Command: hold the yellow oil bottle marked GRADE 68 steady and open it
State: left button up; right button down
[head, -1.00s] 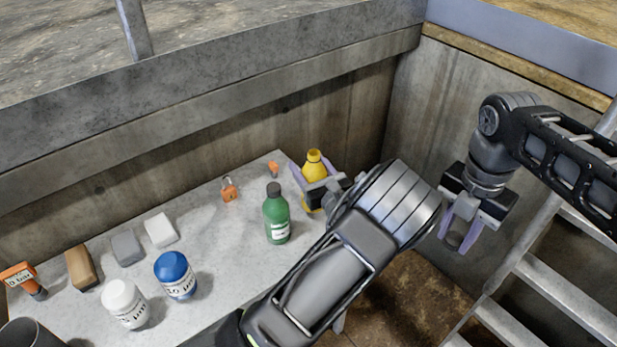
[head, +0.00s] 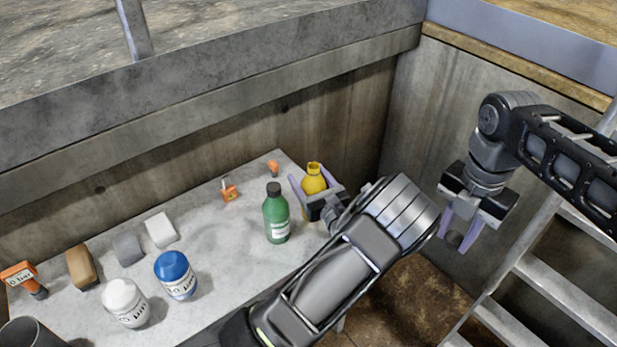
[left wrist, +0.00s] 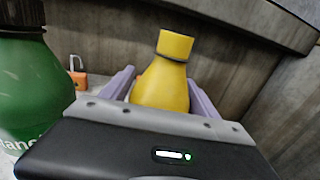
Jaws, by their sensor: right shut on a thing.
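The yellow oil bottle (head: 314,183) stands near the far right end of the grey bench, its lower part hidden behind my left gripper. It also shows in the left wrist view (left wrist: 163,88), roughly upright, with a yellow top above a dark ring at its neck. No GRADE 68 marking shows. My left gripper (head: 312,184) is open, with a lilac finger on each side of the bottle; the wrist view shows small gaps. My right gripper (head: 457,230) is away to the right, shut on a small dark round thing (head: 454,239) that I cannot identify.
A green bottle (head: 276,220) with a dark cap stands close left of my left gripper. An orange padlock (head: 229,190) and a small orange thing (head: 273,168) lie behind. White (head: 125,302) and blue (head: 175,277) tubs stand front left. A ladder (head: 545,290) is at right.

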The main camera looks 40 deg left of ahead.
pick_arm(q)
jog(key=shift+o, duration=1.1)
jog(key=shift+r, duration=0.15)
pick_arm(e)
jog(key=shift+r, duration=0.1)
pick_arm(q)
jog(key=shift+s+d, duration=0.2)
jog(key=shift+d, duration=0.2)
pick_arm(e)
jog(key=shift+f, duration=0.2)
notch_tip(320, 180, down, 2)
jog(key=shift+f+b, duration=0.2)
jog(key=shift+b, duration=1.05)
pick_arm(q)
jog(key=v, duration=1.1)
